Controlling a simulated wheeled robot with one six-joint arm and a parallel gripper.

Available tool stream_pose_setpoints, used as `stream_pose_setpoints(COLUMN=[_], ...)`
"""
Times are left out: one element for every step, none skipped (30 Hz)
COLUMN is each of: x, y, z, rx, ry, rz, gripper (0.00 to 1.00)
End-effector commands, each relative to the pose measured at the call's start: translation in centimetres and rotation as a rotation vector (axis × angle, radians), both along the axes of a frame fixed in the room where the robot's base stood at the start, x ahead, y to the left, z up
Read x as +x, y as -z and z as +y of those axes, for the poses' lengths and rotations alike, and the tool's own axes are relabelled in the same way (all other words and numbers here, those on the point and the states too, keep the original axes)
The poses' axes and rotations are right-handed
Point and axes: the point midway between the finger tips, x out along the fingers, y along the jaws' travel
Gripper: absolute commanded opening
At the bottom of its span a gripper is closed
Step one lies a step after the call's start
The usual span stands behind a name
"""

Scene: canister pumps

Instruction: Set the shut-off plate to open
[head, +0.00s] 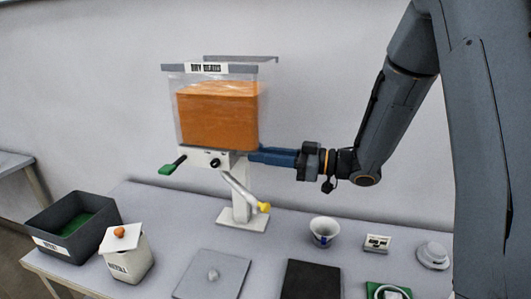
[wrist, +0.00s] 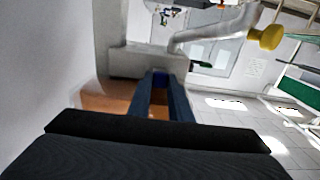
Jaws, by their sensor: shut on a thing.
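The dispenser has a clear canister (head: 219,112) with orange contents on a white pump body (head: 207,157). A green tab (head: 172,166) sticks out at the body's left; it looks like one end of the shut-off plate. My gripper (head: 252,155) reaches in from the right, level with the body, its blue fingers almost together. In the wrist view my gripper (wrist: 158,76) is shut on a small blue tab (wrist: 160,72) at the body's right side, seemingly the plate's other end. The plate's middle is hidden inside the body. The marks on the body are too small to read.
A crank (head: 240,190) with a yellow knob (head: 263,207) hangs below my gripper. A lidded white jar (head: 128,262), a dark bin (head: 60,219), a grey plate (head: 225,270), a black mat (head: 311,281) and a white cup (head: 323,230) stand on the table. The wall is close behind.

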Motion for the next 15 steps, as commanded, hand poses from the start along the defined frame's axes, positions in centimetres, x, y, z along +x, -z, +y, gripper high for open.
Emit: stream_pose_setpoints(x=[-0.03,-0.03,-0.04,-0.03,-0.03,-0.03,-0.04,-0.04,-0.04,-0.05,-0.04,-0.05,-0.05,-0.04,-0.04], y=[0.01,0.01,0.01,0.01,0.01,0.01,0.01,0.01,0.01,0.01,0.01,0.01,0.02,0.02,0.02], z=[-0.13,-0.15,-0.17,-0.18,-0.18,-0.18,-0.17,-0.14,-0.11,-0.09,-0.08,-0.06,-0.06,-0.05,-0.07], rx=[0.001,0.001,0.001,0.001,0.001,0.001,0.001,0.001,0.001,0.001,0.001,0.001,0.001,0.001,0.001], ry=[0.001,0.001,0.001,0.002,0.002,0.002,0.001,0.001,0.001,0.000,0.000,0.000,0.000,0.000,0.000], rz=[0.001,0.001,0.001,0.001,0.001,0.001,0.001,0.001,0.001,0.001,0.001,0.001,0.001,0.000,0.000], gripper=[0.00,0.00,0.00,0.20,0.25,0.32,0.37,0.38,0.38,0.38,0.38,0.38,0.38,0.38,0.38])
